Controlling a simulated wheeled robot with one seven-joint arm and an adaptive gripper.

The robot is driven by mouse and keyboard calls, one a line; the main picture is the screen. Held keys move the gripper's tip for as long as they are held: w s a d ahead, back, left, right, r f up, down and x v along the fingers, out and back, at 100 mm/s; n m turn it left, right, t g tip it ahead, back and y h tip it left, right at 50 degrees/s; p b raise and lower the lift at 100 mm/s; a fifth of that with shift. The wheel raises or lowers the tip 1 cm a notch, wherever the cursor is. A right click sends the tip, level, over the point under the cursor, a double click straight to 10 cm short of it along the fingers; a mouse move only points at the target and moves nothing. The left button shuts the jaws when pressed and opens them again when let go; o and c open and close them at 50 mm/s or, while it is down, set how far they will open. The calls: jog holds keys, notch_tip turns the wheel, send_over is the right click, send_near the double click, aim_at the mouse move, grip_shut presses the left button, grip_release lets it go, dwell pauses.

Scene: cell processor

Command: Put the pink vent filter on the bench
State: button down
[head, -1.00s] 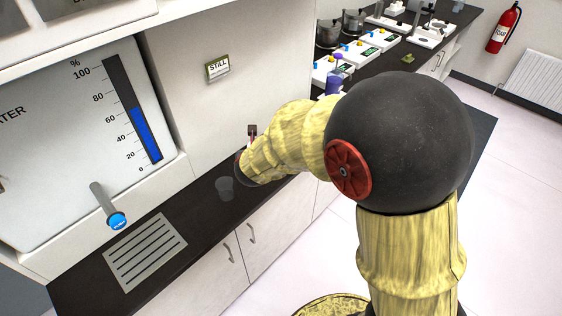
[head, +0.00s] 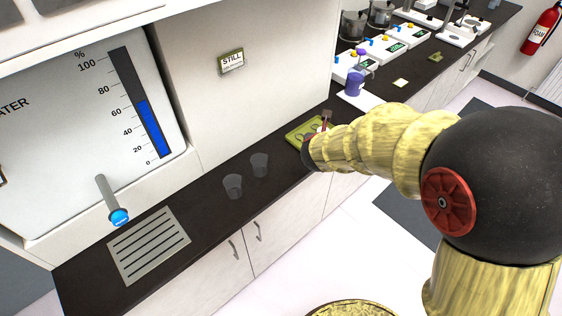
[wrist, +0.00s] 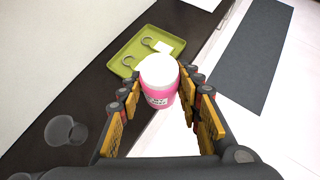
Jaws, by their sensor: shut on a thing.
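In the wrist view, the pink vent filter (wrist: 159,99) has a white round top and a small white label. My gripper (wrist: 160,86) is shut on it, with one finger at each side. The dark bench (wrist: 85,98) runs behind and below the filter, and its front edge passes under it. I cannot tell the height of the filter over the bench. In the head view, my gripper (head: 326,124) is over the bench (head: 205,196) beside a green tray, and the filter is hidden by my arm.
The green tray (wrist: 140,40) holds ring-shaped items and a white piece. Two clear cups (head: 233,187) (head: 259,164) stand left of my gripper. A purple-lidded bottle (head: 355,84) and several white instruments stand farther right. A metal grate (head: 148,246) lies at left.

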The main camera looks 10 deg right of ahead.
jog(key=shift+d+r, duration=0.4)
jog(key=shift+r, duration=0.2)
jog(key=shift+s+a+f, duration=0.1)
jog(key=shift+f, duration=0.05)
